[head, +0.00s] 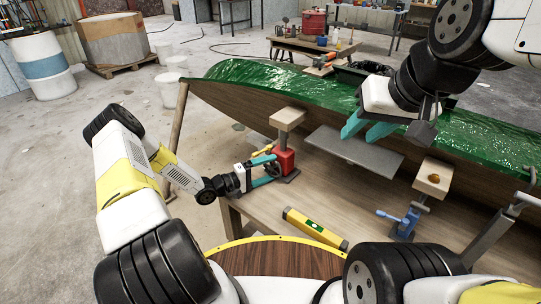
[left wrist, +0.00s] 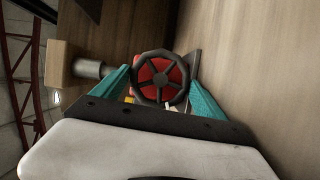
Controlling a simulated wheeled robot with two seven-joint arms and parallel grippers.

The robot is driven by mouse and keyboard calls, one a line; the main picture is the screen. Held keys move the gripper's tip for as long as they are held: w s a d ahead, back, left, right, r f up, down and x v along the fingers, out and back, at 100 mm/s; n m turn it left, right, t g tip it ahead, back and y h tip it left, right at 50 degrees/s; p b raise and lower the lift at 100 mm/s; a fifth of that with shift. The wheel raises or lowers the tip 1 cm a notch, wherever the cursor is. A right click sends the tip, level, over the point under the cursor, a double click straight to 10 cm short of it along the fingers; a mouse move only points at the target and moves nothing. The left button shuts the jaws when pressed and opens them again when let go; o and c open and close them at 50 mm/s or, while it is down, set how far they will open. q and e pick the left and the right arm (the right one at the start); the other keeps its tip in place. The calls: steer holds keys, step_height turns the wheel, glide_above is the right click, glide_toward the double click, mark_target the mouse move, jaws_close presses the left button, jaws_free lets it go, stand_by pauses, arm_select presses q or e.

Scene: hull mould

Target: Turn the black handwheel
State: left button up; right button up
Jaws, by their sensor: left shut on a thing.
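The black handwheel (left wrist: 161,78) is a spoked ring on the front of a red jack body (left wrist: 149,68). In the head view the red jack (head: 284,160) stands on the bench under a wooden block (head: 288,118), and the handwheel (head: 272,169) is partly hidden by my gripper. My left gripper (head: 266,168) reaches it from the left. In the left wrist view, the left gripper's teal fingers (left wrist: 161,92) are on either side of the wheel's rim, shut on it. My right gripper (head: 367,130) has its teal fingers apart and empty, above a grey plate by the hull.
The green-topped hull (head: 300,90) lies along the back of the bench. A yellow level (head: 315,228) lies at the front. A blue clamp (head: 405,222) stands at the right under a wooden block (head: 433,178). The bench between them is bare.

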arm_select(q)
steer(key=shift+a+f, duration=0.1)
steer(key=shift+a, duration=0.05)
steer(key=o, duration=1.1)
steer(key=shift+o, duration=0.2)
